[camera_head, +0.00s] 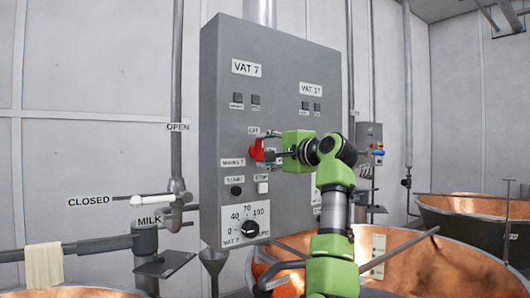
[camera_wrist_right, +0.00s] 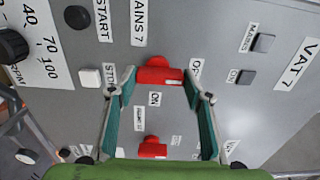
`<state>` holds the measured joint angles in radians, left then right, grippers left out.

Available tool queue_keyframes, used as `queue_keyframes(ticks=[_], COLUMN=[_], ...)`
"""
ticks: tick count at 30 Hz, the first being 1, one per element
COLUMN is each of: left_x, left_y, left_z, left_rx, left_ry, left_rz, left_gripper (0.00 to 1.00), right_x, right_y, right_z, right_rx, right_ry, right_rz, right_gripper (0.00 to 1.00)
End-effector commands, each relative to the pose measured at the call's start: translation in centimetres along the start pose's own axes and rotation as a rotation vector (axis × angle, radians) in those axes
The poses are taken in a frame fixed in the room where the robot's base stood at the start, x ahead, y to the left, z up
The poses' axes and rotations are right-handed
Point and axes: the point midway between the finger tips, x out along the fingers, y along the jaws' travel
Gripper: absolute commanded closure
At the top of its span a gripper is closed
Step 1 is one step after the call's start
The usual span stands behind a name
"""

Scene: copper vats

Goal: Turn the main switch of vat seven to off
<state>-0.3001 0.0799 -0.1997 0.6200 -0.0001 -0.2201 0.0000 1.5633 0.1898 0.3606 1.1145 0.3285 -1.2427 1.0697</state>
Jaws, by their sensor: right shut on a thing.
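The grey control panel (camera_head: 212,100) carries a VAT 7 label (camera_head: 246,68) at its upper left. Below it is a red main switch (camera_head: 256,150), with an OFF label above and a MAINS 7 label to its left. My right gripper (camera_head: 270,151) reaches it from the right and is shut on it, partly covering it. In the right wrist view, turned sideways, the red handle (camera_wrist_right: 160,76) lies between the two fingertips (camera_wrist_right: 160,88). Its bar seems to run upright on the panel, in line with OFF; the ON label (camera_wrist_right: 154,98) is to its side. My left gripper is not seen.
Another red switch (camera_wrist_right: 153,147) is behind my right gripper, on the VAT 17 side. A START button (camera_head: 236,190), a white button (camera_head: 262,187) and an RPM dial (camera_head: 250,229) are below. Copper vats (camera_head: 430,262) stand at right; a milk pipe (camera_head: 100,245) is at left.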

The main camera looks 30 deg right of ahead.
Motion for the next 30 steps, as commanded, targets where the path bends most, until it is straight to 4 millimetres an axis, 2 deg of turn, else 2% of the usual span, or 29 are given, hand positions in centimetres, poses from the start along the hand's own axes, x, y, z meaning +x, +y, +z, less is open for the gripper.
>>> queue_keyframes(ticks=[3,4,6,16,20,26,30], left_x=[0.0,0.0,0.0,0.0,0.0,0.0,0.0], left_y=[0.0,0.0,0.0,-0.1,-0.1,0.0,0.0], left_z=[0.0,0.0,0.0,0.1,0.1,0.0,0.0], left_rx=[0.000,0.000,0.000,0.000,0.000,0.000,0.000], left_ry=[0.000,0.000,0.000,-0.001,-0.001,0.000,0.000], left_rz=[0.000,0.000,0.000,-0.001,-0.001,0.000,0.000], left_gripper=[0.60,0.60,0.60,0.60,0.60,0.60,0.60], right_x=[0.1,0.1,0.1,0.0,-0.7,-3.5,-6.3], right_y=[0.2,0.2,0.2,0.1,0.1,0.1,0.1], right_z=[0.0,0.0,0.0,0.0,0.0,-0.1,0.0], right_rx=[-0.005,-0.005,-0.005,-0.002,-0.001,-0.003,-0.004], right_ry=[0.000,0.000,0.000,0.000,0.000,0.003,0.003], right_rz=[0.005,0.005,0.005,0.002,0.002,0.000,0.000], right_gripper=[0.76,0.52,0.38,0.38,0.38,0.38,0.38])
